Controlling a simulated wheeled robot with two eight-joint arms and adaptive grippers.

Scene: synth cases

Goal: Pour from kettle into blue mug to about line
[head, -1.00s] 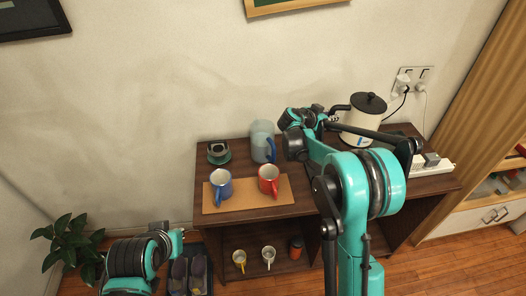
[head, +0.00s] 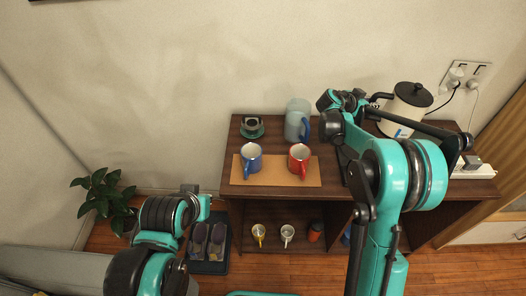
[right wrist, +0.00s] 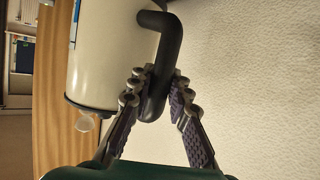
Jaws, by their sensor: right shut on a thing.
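My right gripper (right wrist: 160,92) is shut on the kettle's handle (right wrist: 173,55), with a finger on either side; the kettle body fills the left of the right wrist view. The blue mug (head: 251,159) stands upright on a tan mat (head: 270,176) at the table's front left, well left of the kettle. No fill line or liquid can be made out in it. My left arm is low at the left; its fingers do not show.
A red mug (head: 299,158) stands beside the blue mug. A power strip (head: 472,170) lies at the right, with cords to the wall socket (head: 466,75). Smaller mugs stand on the lower shelf.

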